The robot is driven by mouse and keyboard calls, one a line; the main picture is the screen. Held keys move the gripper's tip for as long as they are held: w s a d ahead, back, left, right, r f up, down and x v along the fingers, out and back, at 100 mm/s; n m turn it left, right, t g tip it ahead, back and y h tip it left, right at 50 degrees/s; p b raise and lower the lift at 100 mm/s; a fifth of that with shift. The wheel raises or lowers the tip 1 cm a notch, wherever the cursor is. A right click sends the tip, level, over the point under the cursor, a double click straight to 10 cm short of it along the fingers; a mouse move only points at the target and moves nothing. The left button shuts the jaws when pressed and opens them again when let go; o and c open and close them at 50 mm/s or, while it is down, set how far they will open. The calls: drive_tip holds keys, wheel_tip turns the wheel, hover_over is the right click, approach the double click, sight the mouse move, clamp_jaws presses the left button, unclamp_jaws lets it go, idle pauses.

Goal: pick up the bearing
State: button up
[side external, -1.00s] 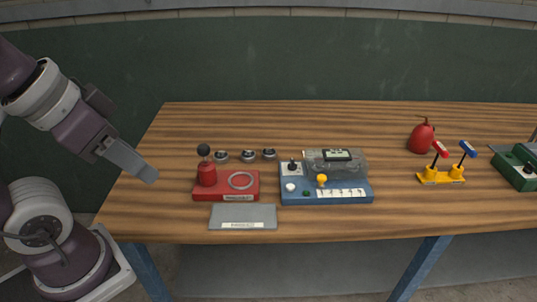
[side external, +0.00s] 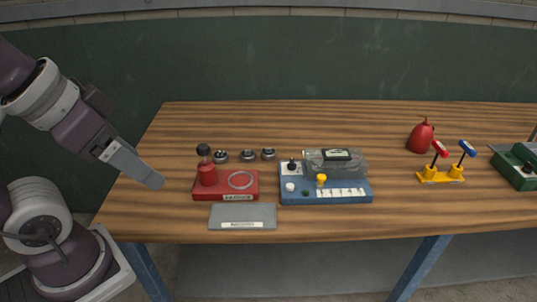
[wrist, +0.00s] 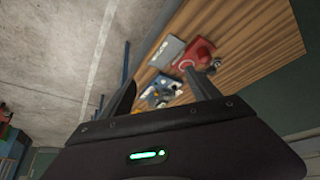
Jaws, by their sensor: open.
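Several small round metal pieces that look like bearings stand in a row on the table behind the red device; one bearing (side external: 220,156) is at the left, one (side external: 247,156) in the middle and one (side external: 268,154) at the right. My gripper (side external: 154,180) is at the table's left end, to the left of the red device and apart from the bearings. It is open and holds nothing that I can see. In the wrist view my gripper's fingers (wrist: 165,92) point toward the devices, and I cannot make out the bearings clearly there.
A red device (side external: 212,190) with a black-knobbed lever stands nearest my gripper. A grey plate (side external: 242,216) lies before it, and a blue device (side external: 325,196) stands to its right. A red bottle-like object (side external: 421,136) and yellow stand (side external: 440,178) are further right. Back table is clear.

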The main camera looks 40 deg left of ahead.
drive_tip(key=w+f+n+g+h, duration=0.25)
drive_tip(key=w+n, duration=0.35)
drive_tip(key=w, duration=0.5)
drive_tip(key=w+f+n+g+h, duration=0.1)
drive_tip(key=w+n+h, duration=0.35)
drive_tip(key=w, duration=0.75)
drive_tip(key=n+t+h, duration=0.2)
drive_tip(key=n+t, duration=0.6)
drive_tip(key=n, duration=0.9)
approach(268, 151)
drive_tip(key=shift+w+d+f, duration=0.35)
drive_tip(key=shift+w+d, duration=0.05)
drive_tip(key=shift+d, duration=0.25)
drive_tip(key=shift+w+f+n+t, duration=0.25)
drive_tip(key=shift+f+n, duration=0.05)
drive_tip(key=shift+n, duration=0.05)
drive_tip(key=shift+y, duration=0.3)
drive_tip(key=x, duration=0.6)
drive_tip(key=shift+w+d+r, duration=0.15)
drive_tip(key=shift+d, duration=0.2)
clamp_jaws()
